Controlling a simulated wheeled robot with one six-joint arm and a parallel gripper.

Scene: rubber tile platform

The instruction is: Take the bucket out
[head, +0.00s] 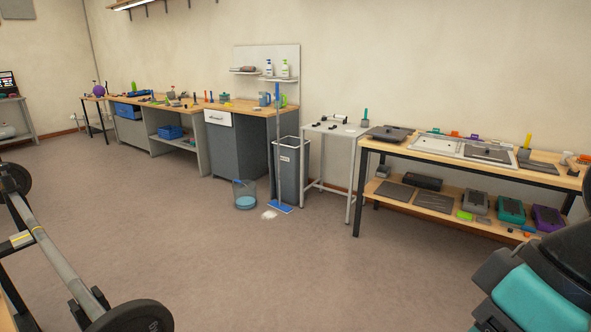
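A clear bucket (245,195) with a blue lower part stands upright on the floor near the middle of the head view. It is in front of the grey cabinet of a wooden-topped counter. A blue mop (279,165) stands upright just right of it, with its flat head on the floor. A tall grey bin (291,172) is behind the mop. A small white patch (269,214) lies on the floor right of the bucket. My gripper is not in view.
A barbell (52,255) crosses the lower left. A small white table (335,132) and a two-level bench (430,148) line the wall at right. A large black and teal shape (528,300), unclear, fills the lower right. The middle floor is clear.

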